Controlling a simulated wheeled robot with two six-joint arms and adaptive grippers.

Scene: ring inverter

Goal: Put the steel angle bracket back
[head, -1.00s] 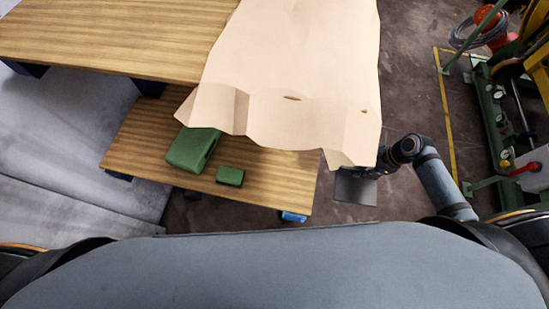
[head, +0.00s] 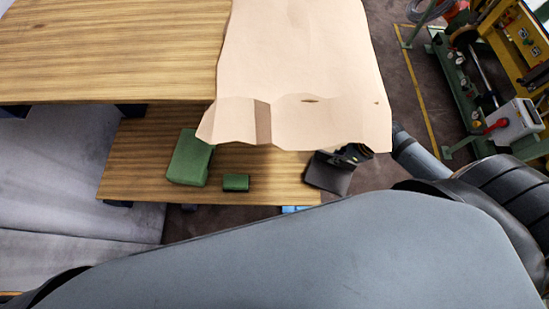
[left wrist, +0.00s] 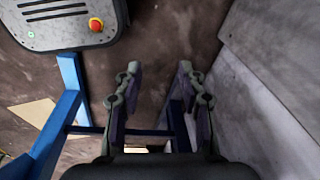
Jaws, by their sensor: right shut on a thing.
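A dark grey flat plate, which looks like the steel angle bracket (head: 327,176), shows beside the right end of the lower wooden shelf. My right gripper (head: 350,156) is shut on it, partly hidden under the hanging edge of a tan sheet. Whether the bracket touches the shelf, I cannot tell. My left gripper (left wrist: 158,88) shows in the left wrist view with its two fingers apart and nothing between them. It is not in the head view.
The tan sheet (head: 305,60) drapes over the upper wooden top (head: 110,50). A large green block (head: 189,160) and a small green block (head: 236,182) stand on the lower shelf (head: 140,165). Yellow-green machinery (head: 520,45) stands right. Blue frame bars (left wrist: 60,115) show near my left gripper.

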